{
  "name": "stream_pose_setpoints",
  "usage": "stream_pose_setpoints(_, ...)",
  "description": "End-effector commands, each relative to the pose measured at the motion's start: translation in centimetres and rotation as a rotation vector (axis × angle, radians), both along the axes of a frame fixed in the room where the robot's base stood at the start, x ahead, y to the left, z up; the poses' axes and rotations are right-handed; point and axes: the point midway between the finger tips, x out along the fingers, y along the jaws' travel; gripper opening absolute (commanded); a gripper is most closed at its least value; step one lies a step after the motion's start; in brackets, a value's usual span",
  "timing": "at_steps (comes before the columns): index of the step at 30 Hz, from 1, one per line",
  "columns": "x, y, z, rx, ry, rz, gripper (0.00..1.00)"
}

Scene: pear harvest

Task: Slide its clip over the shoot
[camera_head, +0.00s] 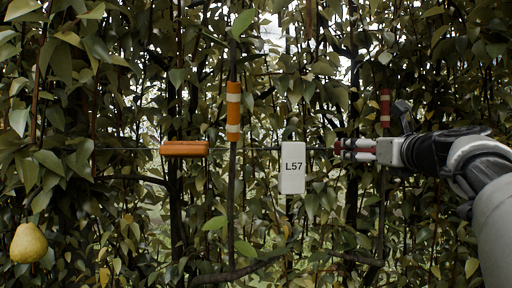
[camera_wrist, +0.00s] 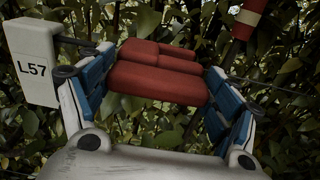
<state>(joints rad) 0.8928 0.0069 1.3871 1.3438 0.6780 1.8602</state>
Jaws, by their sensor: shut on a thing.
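My gripper (camera_head: 352,149) reaches in from the right in the head view. In the wrist view its blue-padded fingers (camera_wrist: 162,98) are shut on a red block-like piece (camera_wrist: 155,82) with rounded edges and a groove along it. I cannot make out a separate clip on the red piece. An upright shoot with a red-and-white band (camera_head: 385,107) stands just behind and above my gripper; the band also shows at the top right of the wrist view (camera_wrist: 247,20), apart from the red piece. Another upright shoot carries an orange-and-white band (camera_head: 233,110) further left.
A white tag marked L57 (camera_head: 292,168) hangs just left of my gripper and also shows in the wrist view (camera_wrist: 32,65). An orange piece (camera_head: 184,148) sits along the thin wire. A yellow pear (camera_head: 28,243) hangs at lower left. Dense leaves and branches fill the background.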

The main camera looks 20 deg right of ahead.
Motion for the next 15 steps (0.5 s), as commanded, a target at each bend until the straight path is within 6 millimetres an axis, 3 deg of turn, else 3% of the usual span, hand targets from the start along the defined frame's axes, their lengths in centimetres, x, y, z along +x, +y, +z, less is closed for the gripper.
stream_pose_setpoints(1,-0.4,-1.5,0.3,-0.002,0.000,-0.008,0.39)
stream_pose_setpoints(6,-1.2,-4.6,0.4,-0.003,0.000,-0.005,0.39)
stream_pose_setpoints(15,-1.5,-5.6,0.3,-0.005,-0.004,-0.005,0.39)
